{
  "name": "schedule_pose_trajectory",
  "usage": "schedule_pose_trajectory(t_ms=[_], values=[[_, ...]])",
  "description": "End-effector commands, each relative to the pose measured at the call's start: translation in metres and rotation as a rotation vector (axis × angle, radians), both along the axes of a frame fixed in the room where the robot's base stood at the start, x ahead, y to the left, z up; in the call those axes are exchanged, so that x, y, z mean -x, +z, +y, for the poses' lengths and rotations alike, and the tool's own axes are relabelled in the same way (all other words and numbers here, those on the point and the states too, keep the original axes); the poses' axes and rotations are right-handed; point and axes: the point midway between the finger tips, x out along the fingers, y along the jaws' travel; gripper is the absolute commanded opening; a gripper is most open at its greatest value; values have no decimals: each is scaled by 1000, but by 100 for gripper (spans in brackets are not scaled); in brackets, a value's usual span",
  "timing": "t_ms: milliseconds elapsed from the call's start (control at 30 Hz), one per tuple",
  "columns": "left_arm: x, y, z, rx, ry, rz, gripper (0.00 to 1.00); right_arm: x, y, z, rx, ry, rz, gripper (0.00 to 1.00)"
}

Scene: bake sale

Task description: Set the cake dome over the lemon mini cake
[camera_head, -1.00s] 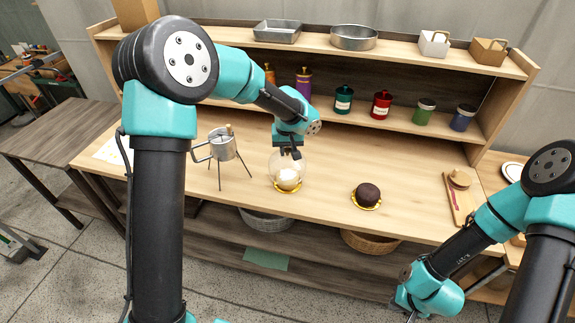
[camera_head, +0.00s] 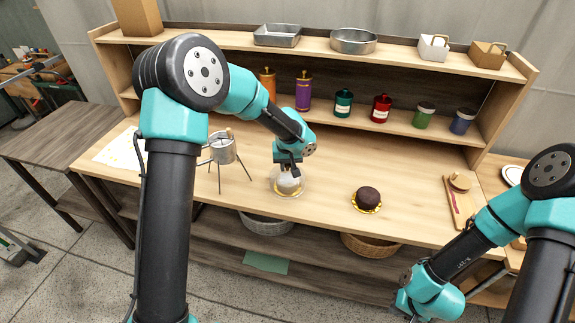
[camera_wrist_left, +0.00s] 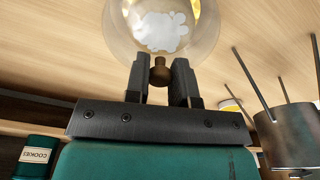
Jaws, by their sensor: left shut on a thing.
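The clear cake dome (camera_head: 301,184) surrounds a pale, whitish cake (camera_head: 288,183) on a gold board, left of centre on the bench. My left gripper (camera_head: 288,169) is above it, shut on the dome's knob. In the left wrist view the brown knob (camera_wrist_left: 160,72) sits between the fingers, and the white cake top (camera_wrist_left: 162,30) shows through the clear dome (camera_wrist_left: 118,32). The dome looks upright and very low; I cannot tell whether its rim touches the bench. My right gripper is low at the front right, its fingers too unclear to read.
A metal funnel on a tripod (camera_head: 222,148) stands close left of the dome. A chocolate cake (camera_head: 368,197) on a gold board is to the right, with clear bench between. A cutting board (camera_head: 460,207) lies at the right. Jars and tins line the back shelves.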

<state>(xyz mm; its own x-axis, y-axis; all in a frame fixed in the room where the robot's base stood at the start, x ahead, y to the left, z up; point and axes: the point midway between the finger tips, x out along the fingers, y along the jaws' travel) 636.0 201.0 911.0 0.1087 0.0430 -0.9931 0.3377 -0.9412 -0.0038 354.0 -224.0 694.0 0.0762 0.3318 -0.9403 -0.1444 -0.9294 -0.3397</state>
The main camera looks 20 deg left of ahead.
Motion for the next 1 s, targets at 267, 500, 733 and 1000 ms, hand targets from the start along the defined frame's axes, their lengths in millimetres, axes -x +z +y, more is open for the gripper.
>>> schedule_pose_trajectory(t_ms=[267,500,733,1000], values=[[0,-4,0,-1,0,1,0,0,0,0,0,0,0,0],[0,-7,0,-1,0,0,31,0,0,0,0,0,0,0],[0,-7,0,-1,0,0,49,0,0,0,0,0,0,0],[0,-5,0,0,0,-1,49,0,0,0,0,0,0,0]])
